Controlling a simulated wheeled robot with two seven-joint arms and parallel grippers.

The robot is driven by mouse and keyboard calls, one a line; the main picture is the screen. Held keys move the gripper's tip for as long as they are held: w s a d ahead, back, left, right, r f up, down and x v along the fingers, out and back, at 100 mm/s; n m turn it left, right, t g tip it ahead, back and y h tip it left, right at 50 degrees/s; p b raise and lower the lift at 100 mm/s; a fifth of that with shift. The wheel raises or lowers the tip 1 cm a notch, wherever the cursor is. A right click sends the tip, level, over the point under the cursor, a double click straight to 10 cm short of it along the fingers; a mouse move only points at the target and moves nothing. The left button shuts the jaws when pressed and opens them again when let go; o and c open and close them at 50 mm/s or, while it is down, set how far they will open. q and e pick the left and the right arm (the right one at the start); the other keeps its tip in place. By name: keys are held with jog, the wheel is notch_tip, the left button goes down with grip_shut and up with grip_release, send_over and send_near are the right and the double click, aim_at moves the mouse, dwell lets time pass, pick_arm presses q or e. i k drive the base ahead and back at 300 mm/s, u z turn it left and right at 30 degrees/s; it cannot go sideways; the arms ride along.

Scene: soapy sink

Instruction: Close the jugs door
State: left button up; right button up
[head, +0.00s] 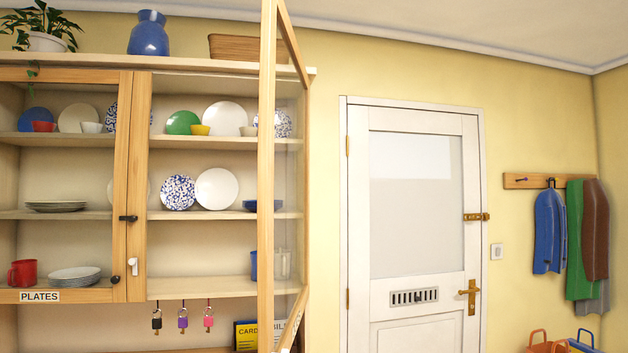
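A wooden glazed cabinet door (266,180) stands open on the right half of the wall cabinet. It is hinged at the cabinet's right side and swung out toward me, seen at a steep angle. A label strip on its bottom rail (290,335) is too oblique to read. The left door, labelled PLATES (39,296), is shut, with a black catch (128,218) and a dark knob (115,279) on its right edge. The open right compartment shows plates, bowls, a blue mug (254,265) and a clear jug (283,264). Neither of my grippers is in view.
Several padlocks (182,318) hang below the cabinet, beside a yellow box (246,335). A blue vase (149,34), a plant (45,28) and a basket (236,47) stand on top. A white door (412,230) and a coat rack (545,181) are right.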

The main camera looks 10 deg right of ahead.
aim_at(273, 13)
jog(key=z, duration=0.5)
jog(key=i, duration=1.35)
jog(key=u, duration=2.5)
